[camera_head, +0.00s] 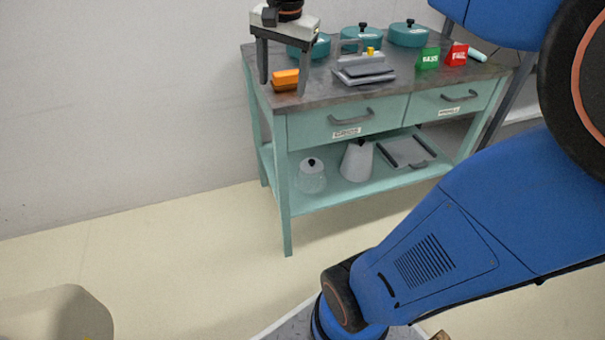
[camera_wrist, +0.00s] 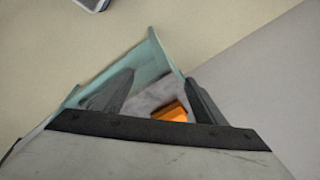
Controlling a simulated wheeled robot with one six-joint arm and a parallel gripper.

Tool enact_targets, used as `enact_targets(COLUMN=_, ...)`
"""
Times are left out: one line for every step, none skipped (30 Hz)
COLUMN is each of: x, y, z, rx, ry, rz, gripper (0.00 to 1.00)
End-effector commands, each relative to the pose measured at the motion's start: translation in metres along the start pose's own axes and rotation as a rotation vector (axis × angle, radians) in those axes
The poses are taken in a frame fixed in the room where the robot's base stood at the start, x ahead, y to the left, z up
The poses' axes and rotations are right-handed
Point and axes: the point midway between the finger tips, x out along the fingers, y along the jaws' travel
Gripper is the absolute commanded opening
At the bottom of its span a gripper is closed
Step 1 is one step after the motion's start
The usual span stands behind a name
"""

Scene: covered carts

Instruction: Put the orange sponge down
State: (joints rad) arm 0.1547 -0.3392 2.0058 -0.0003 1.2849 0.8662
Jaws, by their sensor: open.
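The orange sponge (camera_head: 286,80) lies on the dark top of the teal cart (camera_head: 330,92), near its left front corner. My gripper (camera_head: 284,88) is above that corner, pointing down, with its two fingers apart on either side of the sponge. In the wrist view the sponge (camera_wrist: 172,112) shows between the fingers, nearer the right one, partly hidden by the gripper body. I cannot tell whether a finger touches it.
Several teal lidded pots (camera_head: 408,34) stand along the back of the cart top. A grey press-like appliance (camera_head: 363,70) is right of the sponge. Green (camera_head: 428,58) and red (camera_head: 456,55) packets stand farther right. A kettle (camera_head: 357,160) is on the lower shelf.

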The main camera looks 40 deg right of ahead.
Motion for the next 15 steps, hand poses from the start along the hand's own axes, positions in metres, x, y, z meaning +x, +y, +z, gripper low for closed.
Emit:
enact_targets(x=0.005, y=0.011, z=0.017, rx=-0.076, ry=0.010, rz=-0.015, gripper=0.65)
enact_targets(x=0.009, y=0.017, z=0.025, rx=-0.126, ry=0.017, rz=-0.025, gripper=0.65)
enact_targets(x=0.014, y=0.025, z=0.036, rx=-0.191, ry=0.026, rz=-0.035, gripper=0.65)
enact_targets(x=0.018, y=0.031, z=0.044, rx=-0.242, ry=0.034, rz=-0.045, gripper=0.65)
enact_targets(x=0.022, y=0.037, z=0.052, rx=-0.292, ry=0.042, rz=-0.052, gripper=0.65)
enact_targets(x=0.028, y=0.045, z=0.063, rx=-0.357, ry=0.053, rz=-0.063, gripper=0.65)
enact_targets(x=0.033, y=0.051, z=0.070, rx=-0.406, ry=0.061, rz=-0.070, gripper=0.65)
enact_targets(x=0.038, y=0.058, z=0.078, rx=-0.456, ry=0.070, rz=-0.078, gripper=0.65)
enact_targets(x=0.045, y=0.066, z=0.088, rx=-0.521, ry=0.083, rz=-0.088, gripper=0.65)
enact_targets(x=0.051, y=0.072, z=0.096, rx=-0.570, ry=0.091, rz=-0.094, gripper=0.65)
enact_targets(x=0.057, y=0.078, z=0.102, rx=-0.619, ry=0.101, rz=-0.100, gripper=0.65)
enact_targets(x=0.064, y=0.086, z=0.111, rx=-0.681, ry=0.114, rz=-0.108, gripper=0.65)
enact_targets(x=0.070, y=0.092, z=0.117, rx=-0.725, ry=0.124, rz=-0.114, gripper=0.65)
enact_targets(x=0.075, y=0.097, z=0.123, rx=-0.766, ry=0.133, rz=-0.118, gripper=0.65)
enact_targets(x=0.082, y=0.104, z=0.130, rx=-0.817, ry=0.145, rz=-0.124, gripper=0.65)
